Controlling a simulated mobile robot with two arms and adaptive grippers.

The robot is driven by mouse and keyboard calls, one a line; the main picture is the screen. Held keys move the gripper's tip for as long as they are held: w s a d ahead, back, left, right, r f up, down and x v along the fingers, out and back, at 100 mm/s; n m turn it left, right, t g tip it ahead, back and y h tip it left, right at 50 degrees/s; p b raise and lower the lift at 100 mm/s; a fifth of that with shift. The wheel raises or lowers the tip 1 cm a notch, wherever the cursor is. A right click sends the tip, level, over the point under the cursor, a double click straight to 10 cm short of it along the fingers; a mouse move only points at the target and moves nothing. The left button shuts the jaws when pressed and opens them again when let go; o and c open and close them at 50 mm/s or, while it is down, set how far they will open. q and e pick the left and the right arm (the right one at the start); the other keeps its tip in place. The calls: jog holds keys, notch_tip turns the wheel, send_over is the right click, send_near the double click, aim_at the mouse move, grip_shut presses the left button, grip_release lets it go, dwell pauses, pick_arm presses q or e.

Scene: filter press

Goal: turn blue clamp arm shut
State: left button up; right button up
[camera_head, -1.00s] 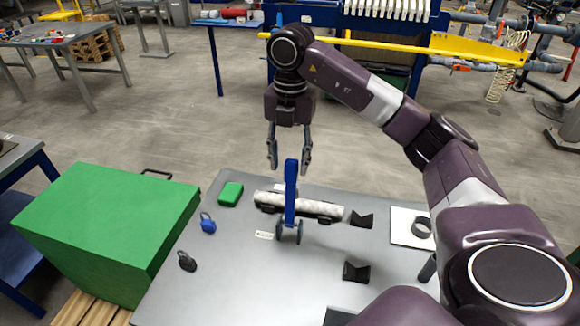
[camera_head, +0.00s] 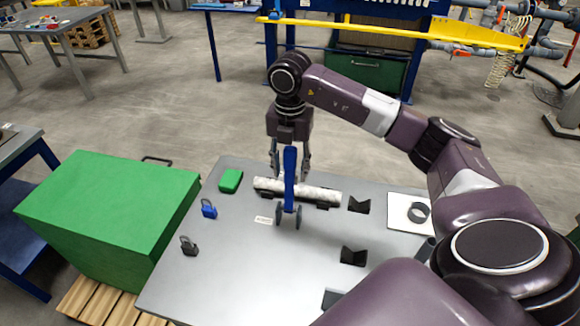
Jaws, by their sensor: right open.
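The blue clamp arm (camera_head: 290,178) stands upright on the grey table, rising from a dark bracket with two round discs at its foot. A whitish roll (camera_head: 318,194) lies behind it in dark holders. My right gripper (camera_head: 290,174) points down just behind the blue arm, its fingers open. The blue arm covers part of the space between the fingers, so I cannot tell whether they touch it. My left gripper is out of view.
The grey table (camera_head: 220,270) also bears a green block (camera_head: 231,180), a blue padlock (camera_head: 209,208), a black padlock (camera_head: 189,246) and black V-blocks (camera_head: 353,256). A large green box (camera_head: 110,205) stands left. The table's front left is clear.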

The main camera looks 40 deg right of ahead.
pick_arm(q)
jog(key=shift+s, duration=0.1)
pick_arm(e)
jog(key=shift+c, duration=0.5)
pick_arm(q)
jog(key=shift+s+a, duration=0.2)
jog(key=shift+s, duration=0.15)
pick_arm(e)
grip_shut()
pick_arm(q)
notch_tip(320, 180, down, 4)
jog(key=b, duration=0.4)
pick_arm(e)
jog(key=w+d+f+g+y, duration=0.2)
jog(key=w+d+g+y, duration=0.1)
jog(key=w+d+y, duration=0.1)
jog(key=shift+w+d+f+g, duration=0.2)
jog(key=shift+d+f+g, duration=0.1)
jog(key=shift+d, duration=0.4)
jog(key=shift+r, duration=0.1)
jog(key=shift+o, duration=0.5)
grip_release()
